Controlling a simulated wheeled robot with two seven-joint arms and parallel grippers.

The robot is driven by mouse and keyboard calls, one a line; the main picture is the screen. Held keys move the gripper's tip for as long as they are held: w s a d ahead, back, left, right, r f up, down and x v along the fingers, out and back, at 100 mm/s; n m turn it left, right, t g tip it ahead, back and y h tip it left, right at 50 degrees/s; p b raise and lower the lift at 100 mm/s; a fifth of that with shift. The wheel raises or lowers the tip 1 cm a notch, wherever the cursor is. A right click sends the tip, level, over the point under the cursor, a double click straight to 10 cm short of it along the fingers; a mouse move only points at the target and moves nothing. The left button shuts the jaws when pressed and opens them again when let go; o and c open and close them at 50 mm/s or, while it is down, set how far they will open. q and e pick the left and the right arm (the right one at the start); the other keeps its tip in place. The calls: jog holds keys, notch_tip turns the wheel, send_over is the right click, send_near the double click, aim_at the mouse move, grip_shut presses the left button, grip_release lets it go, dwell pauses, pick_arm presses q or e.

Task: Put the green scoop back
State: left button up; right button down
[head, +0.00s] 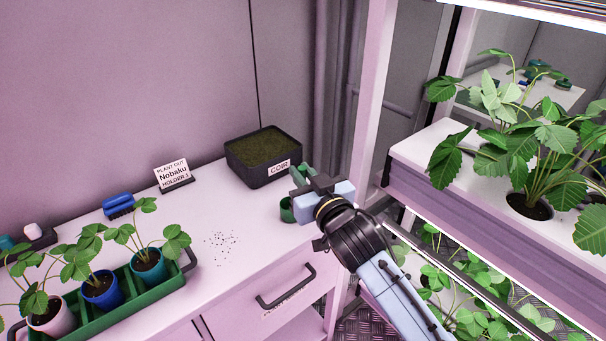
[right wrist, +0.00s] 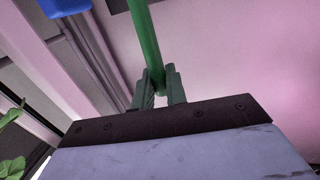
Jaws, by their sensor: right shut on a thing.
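My right gripper (head: 300,181) is over the right end of the white bench, near its front edge. In the right wrist view the right gripper (right wrist: 160,88) is shut on the green scoop (right wrist: 146,45), with the fingers on either side of its rod-like handle. The handle runs up out of the picture, so its far end is hidden there. In the head view a dark green rounded piece (head: 287,210) shows just below the gripper. I cannot tell whether it is the scoop's bowl or a separate holder. My left gripper is not in view.
A black coir tub (head: 238,157) stands just behind the right gripper. A sign (head: 174,173), a blue brush (head: 118,205) and a green tray (head: 175,285) of potted plants are to the left. Dark crumbs lie mid-bench. A plant rack (head: 410,148) stands close on the right.

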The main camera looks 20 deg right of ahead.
jog(key=c, duration=1.4)
grip_release()
jog(key=shift+f, duration=0.1)
jog(key=shift+c, duration=0.2)
jog(key=shift+s, duration=0.1)
jog(key=s+d, duration=0.1)
jog(key=s, duration=1)
jog(key=shift+s+d, duration=0.3)
jog(key=shift+s, duration=0.05)
